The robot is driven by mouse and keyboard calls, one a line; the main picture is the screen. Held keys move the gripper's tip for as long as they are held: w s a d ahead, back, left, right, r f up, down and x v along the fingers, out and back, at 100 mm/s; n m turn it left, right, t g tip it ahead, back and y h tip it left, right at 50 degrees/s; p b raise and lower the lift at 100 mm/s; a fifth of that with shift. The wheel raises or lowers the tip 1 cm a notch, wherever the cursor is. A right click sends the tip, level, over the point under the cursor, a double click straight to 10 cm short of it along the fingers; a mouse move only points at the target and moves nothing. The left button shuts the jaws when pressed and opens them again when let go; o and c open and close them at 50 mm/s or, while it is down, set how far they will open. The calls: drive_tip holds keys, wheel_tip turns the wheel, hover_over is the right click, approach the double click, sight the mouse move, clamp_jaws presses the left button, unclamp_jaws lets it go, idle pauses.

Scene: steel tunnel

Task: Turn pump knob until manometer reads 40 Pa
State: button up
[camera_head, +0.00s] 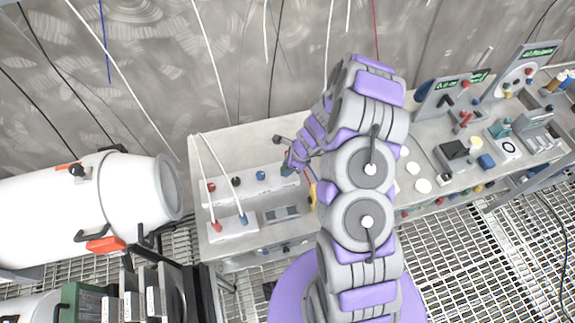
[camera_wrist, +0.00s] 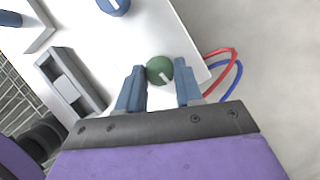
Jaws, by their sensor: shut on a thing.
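In the wrist view, a round green knob (camera_wrist: 160,70) with a white mark sits near the edge of a white panel (camera_wrist: 120,45). My gripper (camera_wrist: 160,80) has its two blue-grey fingers on either side of this knob and is shut on it. In the head view my gripper (camera_head: 289,158) is over the left part of a long grey bench, and the green knob cannot be made out there. I cannot tell which instrument is the manometer, and no 40 Pa reading is legible. A small grey-framed panel (camera_wrist: 72,80) lies left of the fingers.
A blue knob (camera_wrist: 114,5) is at the top of the wrist view. Red and blue wires (camera_wrist: 233,68) run beside the panel. The bench (camera_head: 225,150) holds several instruments at right, including a green display (camera_head: 540,51).

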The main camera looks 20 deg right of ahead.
drive_tip(key=shift+w, duration=0.1)
idle(0.3)
drive_tip(key=o, duration=1)
drive_tip(key=shift+o, duration=0.2)
drive_tip(key=p+v, duration=0.2)
drive_tip(key=v, duration=1.5)
drive_tip(key=shift+d, duration=0.15)
drive_tip(key=shift+r, duration=0.1)
